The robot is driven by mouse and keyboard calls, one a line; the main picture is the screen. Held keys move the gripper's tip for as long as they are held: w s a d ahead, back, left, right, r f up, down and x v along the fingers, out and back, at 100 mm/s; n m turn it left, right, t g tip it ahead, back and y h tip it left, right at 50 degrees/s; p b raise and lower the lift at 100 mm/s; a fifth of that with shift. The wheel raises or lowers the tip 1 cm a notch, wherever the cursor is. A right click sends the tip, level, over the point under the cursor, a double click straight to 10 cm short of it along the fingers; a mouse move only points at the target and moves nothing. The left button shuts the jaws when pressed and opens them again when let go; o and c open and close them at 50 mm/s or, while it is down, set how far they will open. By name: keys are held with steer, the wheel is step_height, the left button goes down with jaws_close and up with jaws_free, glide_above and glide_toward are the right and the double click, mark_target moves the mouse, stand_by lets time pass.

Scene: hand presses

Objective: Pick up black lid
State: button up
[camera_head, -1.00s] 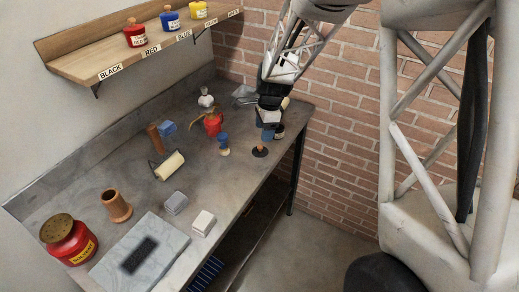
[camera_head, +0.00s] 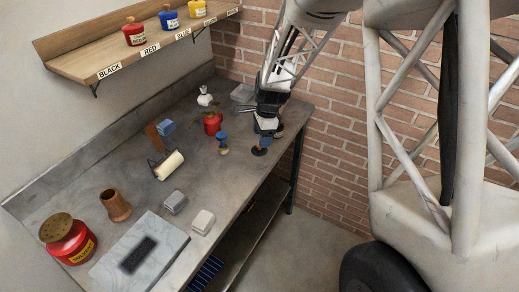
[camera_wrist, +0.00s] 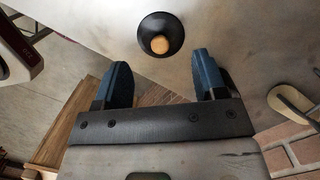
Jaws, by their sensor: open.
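The black lid (camera_wrist: 161,36) is a round black disc with a wooden knob at its centre. It lies on the grey workbench and shows at the top middle of the wrist view. In the head view the lid (camera_head: 259,152) is a small dark disc near the bench's right edge. My gripper (camera_wrist: 163,78) is open and empty, its two blue-padded fingers apart, with the lid beyond and between the fingertips. In the head view my gripper (camera_head: 265,140) is just above the lid, which it partly hides.
The workbench (camera_head: 120,163) holds a blue-handled tool (camera_head: 222,142), a red can (camera_head: 212,123), a roller (camera_head: 169,165), a terracotta pot (camera_head: 116,204) and a stone slab (camera_head: 165,235). A wooden shelf (camera_head: 120,62) with coloured bottles is on the back wall. Bench space around the lid is fairly clear.

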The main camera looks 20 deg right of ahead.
steer(key=shift+a+f, duration=0.15)
steer(key=shift+f, duration=1)
steer(key=shift+a+f, duration=0.15)
steer(key=shift+f, duration=1)
steer(key=shift+f, duration=0.1)
jaws_close()
